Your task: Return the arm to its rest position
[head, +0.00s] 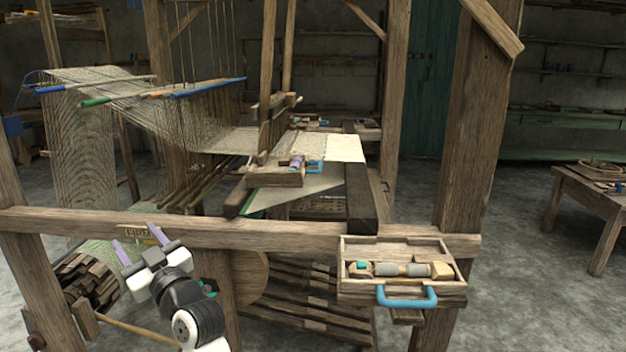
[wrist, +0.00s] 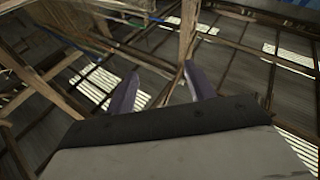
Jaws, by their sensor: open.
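My gripper (head: 138,249) is in the lower left of the head view, in front of the loom's front beam (head: 250,233). Its two purple fingers stand apart and point up. Nothing is between them. In the wrist view, my gripper (wrist: 158,88) also shows its fingers apart and empty, with the dark roof and timbers (wrist: 187,30) beyond. My arm comes up from the bottom edge of the head view. I cannot tell whether the gripper touches the beam.
A wooden tray (head: 350,299) with a blue handle (head: 407,302) hangs at the front right and holds a shuttle (head: 400,270). A thick post (head: 470,130) stands behind it.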

